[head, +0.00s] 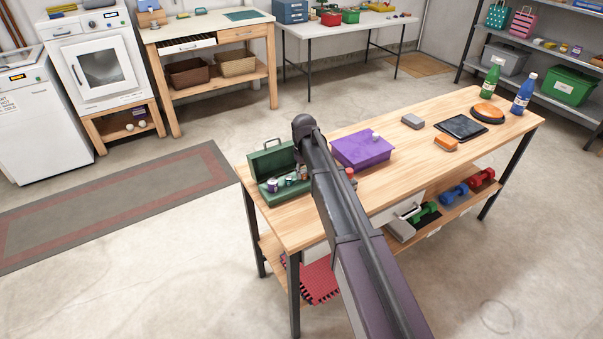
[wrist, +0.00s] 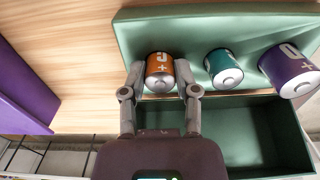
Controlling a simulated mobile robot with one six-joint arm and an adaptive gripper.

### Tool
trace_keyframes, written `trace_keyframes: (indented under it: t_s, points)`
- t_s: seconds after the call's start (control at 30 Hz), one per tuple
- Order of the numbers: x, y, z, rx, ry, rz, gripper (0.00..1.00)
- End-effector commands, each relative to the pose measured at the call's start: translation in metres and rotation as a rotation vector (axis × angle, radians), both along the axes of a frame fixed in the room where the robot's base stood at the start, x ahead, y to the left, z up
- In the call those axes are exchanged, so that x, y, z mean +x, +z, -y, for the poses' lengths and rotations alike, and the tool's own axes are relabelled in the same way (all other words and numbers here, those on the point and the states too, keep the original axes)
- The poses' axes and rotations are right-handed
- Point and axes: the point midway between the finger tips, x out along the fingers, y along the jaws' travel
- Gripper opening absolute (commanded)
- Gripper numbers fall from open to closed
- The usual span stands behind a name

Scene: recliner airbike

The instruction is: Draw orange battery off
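The orange battery (wrist: 160,68) is between the fingers of my gripper (wrist: 160,75) in the wrist view. Both fingers lie close against its sides and look shut on it. I cannot tell whether it is clear of the green case (wrist: 130,35). A teal battery (wrist: 222,66) and a larger purple battery (wrist: 288,68) sit apart to its right, in the same part of the case. In the head view, the open green case (head: 266,160) stands at the table's left end. There my arm hides the orange battery and most of my gripper.
A purple box (head: 362,149) stands right of the case on the wooden table (head: 400,165); its side shows in the wrist view (wrist: 22,105). Further right are an orange block (head: 445,144), a grey block (head: 412,121), a tablet (head: 461,127) and two bottles. The table front is mostly clear.

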Motion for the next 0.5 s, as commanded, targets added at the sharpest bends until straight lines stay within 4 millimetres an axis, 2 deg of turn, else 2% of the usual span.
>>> trace_keyframes:
  t_s: [0.03, 0.07, 0.5]
  points:
    - [-0.0001, 0.0, -0.0002, 0.001, 0.0, -0.001, 0.08]
    - [-0.0002, 0.0, -0.0003, 0.001, 0.0, -0.001, 0.0]
    - [-0.0001, 0.0021, -0.0003, 0.001, 0.0, -0.001, 0.0]
